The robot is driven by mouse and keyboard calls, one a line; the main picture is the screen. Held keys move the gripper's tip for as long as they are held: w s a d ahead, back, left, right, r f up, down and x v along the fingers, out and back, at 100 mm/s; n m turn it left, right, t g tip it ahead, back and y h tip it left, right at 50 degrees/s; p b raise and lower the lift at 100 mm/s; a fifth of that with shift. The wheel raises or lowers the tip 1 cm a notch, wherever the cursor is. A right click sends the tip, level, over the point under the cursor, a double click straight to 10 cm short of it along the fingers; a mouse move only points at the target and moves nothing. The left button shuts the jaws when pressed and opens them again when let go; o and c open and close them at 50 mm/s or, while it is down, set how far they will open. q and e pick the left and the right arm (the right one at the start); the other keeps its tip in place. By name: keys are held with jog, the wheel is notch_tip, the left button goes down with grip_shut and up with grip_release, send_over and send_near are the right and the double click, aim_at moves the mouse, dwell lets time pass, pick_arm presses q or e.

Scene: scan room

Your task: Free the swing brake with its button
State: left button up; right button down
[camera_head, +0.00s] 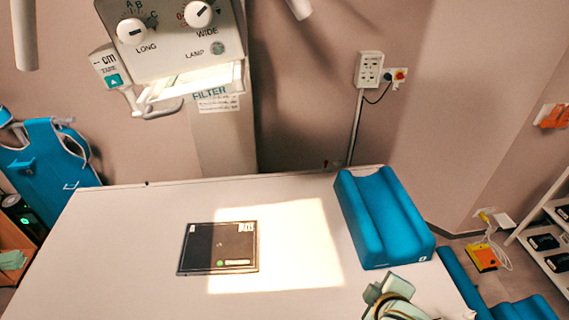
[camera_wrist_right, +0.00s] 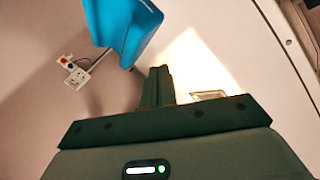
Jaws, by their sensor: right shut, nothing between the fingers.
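The tube head's pale control box (camera_head: 175,45) hangs at the top left of the head view, cut off by the top edge. It has two white dials marked LONG (camera_head: 131,31) and WIDE (camera_head: 198,14), a round LAMP button (camera_head: 217,48) and a teal tape tab (camera_head: 114,80). I see no button labelled as a swing brake. My right gripper (camera_head: 378,287) is low at the right of the head view, over the table and well apart from the box. In the wrist view its fingers (camera_wrist_right: 157,86) are together and empty. My left gripper is out of view.
The white table (camera_head: 110,250) bears a dark cassette (camera_head: 217,247) in a lit patch and a blue trough-shaped cushion (camera_head: 383,217), close to my right gripper. A wall socket box (camera_head: 369,69) is behind. Pale bars (camera_head: 22,35) flank the box. The table's left part is clear.

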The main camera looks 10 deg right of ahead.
jog(key=w+a+r+n+t+y+p, duration=0.1)
jog(key=w+a+r+n+t, duration=0.25)
jog(key=r, duration=0.85)
jog(key=w+a+r+n+t+y+p, duration=0.1)
jog(key=w+a+r+n+t+y, duration=0.25)
jog(key=r, duration=0.75)
jog(key=w+a+r+n+t+p, duration=0.1)
jog(key=w+a+r+n+t, duration=0.35)
jog(key=r, duration=0.75)
jog(key=s+a+r+n+y, duration=0.2)
jog(key=a+r+n+y, duration=0.1)
jog(key=r+n, duration=0.4)
jog(key=s+a+r+n+t+y, duration=0.1)
jog(key=s+a+r+n+y, duration=0.2)
jog(key=r+n, duration=0.4)
jog(key=s+a+r+n+t+y, duration=0.1)
jog(key=s+a+r+n+y, duration=0.2)
jog(key=a+r+n+y, duration=0.2)
notch_tip(320, 180, up, 3)
jog(key=shift+s+a+n, duration=0.2)
jog(key=shift+a+n, duration=0.5)
jog(key=shift+n, duration=0.25)
jog(key=shift+w, duration=0.1)
jog(key=w+b, duration=0.2)
jog(key=w, duration=0.6)
jog(key=shift+w, duration=0.4)
